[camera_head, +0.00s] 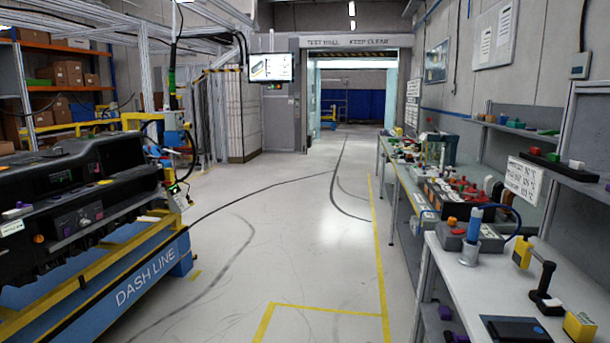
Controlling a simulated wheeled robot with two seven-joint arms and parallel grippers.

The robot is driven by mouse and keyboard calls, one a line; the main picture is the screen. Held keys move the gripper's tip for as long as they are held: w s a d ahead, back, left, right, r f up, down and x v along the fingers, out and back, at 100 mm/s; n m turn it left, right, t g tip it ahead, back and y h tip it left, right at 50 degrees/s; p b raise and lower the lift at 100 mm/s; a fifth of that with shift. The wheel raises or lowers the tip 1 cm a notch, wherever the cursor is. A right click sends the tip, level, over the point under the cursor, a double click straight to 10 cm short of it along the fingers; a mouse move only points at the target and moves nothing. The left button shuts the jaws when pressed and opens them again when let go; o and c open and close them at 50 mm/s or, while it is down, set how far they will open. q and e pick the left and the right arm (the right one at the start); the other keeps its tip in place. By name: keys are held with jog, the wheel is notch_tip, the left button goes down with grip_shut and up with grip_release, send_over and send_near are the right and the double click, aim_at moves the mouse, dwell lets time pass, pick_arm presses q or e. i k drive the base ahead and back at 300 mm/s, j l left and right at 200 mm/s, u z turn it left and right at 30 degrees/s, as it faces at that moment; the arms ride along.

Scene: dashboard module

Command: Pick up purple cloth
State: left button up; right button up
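I cannot make out a clear purple cloth. A small purple item (445,312) sits on the lower shelf under the near right workbench, and another purple item (460,338) is just below it at the picture's bottom edge. Both are too small to tell whether they are cloth. A purple patch (17,211) also shows on the dark dashboard module (75,185) at the left. Neither of my grippers is in view.
The near workbench (460,270) on the right holds a blue-topped tool in a metal cup (470,248) and a yellow box (580,327). The blue dash line frame (150,277) stands at the left. Open floor (290,215) with yellow lines lies between.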

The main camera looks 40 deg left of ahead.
aim_at(444, 313)
jog(key=i+u, duration=0.1)
jog(key=u, duration=0.4)
jog(key=i+u, duration=0.15)
jog(key=u, duration=0.35)
jog(key=i+l+u, duration=0.1)
jog(key=u, duration=0.35)
jog(key=l+u, duration=0.2)
jog(key=u, duration=0.3)
jog(key=i+z, duration=0.15)
jog(key=z, duration=0.25)
jog(key=i+j+z, duration=0.15)
jog(key=z, duration=0.25)
jog(key=i+j+z, duration=0.1)
jog(key=z, duration=0.35)
jog(key=i+j+z, duration=0.1)
jog(key=j+z, duration=0.4)
jog(key=z, duration=0.3)
jog(key=i+j+z, duration=0.2)
jog(key=j, duration=0.3)
jog(key=i+j+z, duration=0.15)
jog(key=j, duration=0.4)
jog(key=i+j+z, duration=0.2)
jog(key=j, duration=0.35)
jog(key=i+j+z, duration=0.15)
jog(key=j, duration=0.45)
jog(key=i+j+z, duration=0.2)
jog(key=j, duration=0.4)
jog(key=j+z, duration=0.2)
jog(key=j, duration=0.45)
